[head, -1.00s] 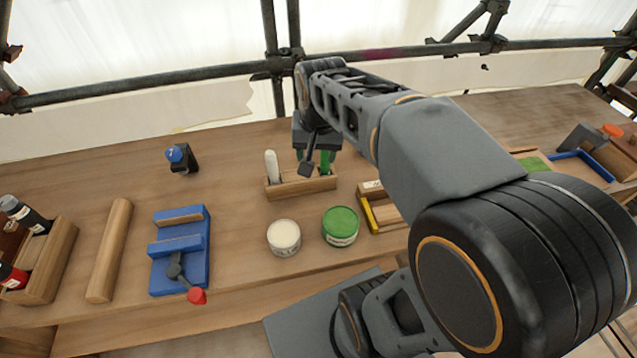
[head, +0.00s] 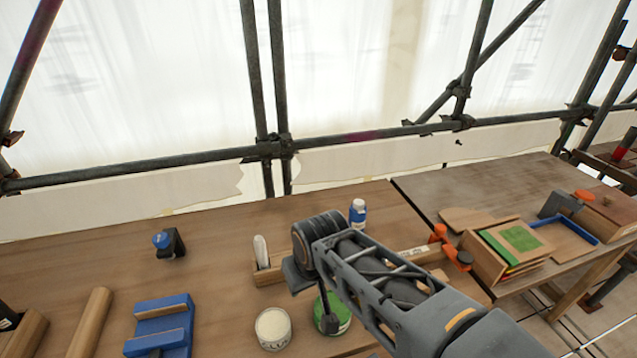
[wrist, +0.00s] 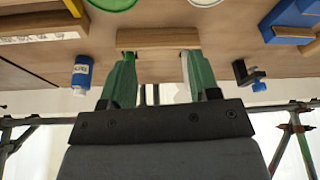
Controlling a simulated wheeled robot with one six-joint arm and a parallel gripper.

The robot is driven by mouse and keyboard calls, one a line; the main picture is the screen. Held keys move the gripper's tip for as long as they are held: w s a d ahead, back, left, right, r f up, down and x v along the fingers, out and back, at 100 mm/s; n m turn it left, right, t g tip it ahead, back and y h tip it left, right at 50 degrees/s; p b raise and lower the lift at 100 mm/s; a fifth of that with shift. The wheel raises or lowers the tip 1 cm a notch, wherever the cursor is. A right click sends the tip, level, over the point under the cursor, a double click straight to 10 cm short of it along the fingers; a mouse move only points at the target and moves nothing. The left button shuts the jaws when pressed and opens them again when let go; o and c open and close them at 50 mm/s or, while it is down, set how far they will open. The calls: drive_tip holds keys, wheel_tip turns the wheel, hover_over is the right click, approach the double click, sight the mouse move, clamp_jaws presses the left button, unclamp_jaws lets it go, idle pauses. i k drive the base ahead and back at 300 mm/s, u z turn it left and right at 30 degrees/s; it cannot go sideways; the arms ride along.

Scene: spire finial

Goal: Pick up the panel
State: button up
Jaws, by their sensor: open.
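A flat wooden panel with a bright green square (head: 521,238) lies on top of a wooden rack or stack at the right in the head view. I take this to be the panel, but cannot be sure. More coloured edges show beneath it. My gripper (wrist: 157,54) has two green fingers, apart and empty, in the wrist view. A wooden block (wrist: 158,39) shows beyond the fingertips; I cannot tell whether they touch it. In the head view my arm hides the fingers, well left of the panel.
A white-and-blue bottle (head: 358,213) stands behind my arm. A cream can (head: 272,328) and a green can (head: 338,318) stand in front. An orange-and-dark clamp (head: 450,247) sits just left of the rack. A blue tray (head: 570,232) is right of it.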

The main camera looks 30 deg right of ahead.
sight(516, 242)
drive_tip(key=z, duration=0.15)
drive_tip(key=k, duration=0.85)
drive_tip(key=z, duration=1.65)
drive_tip(key=i, duration=0.55)
drive_tip(key=z, duration=0.1)
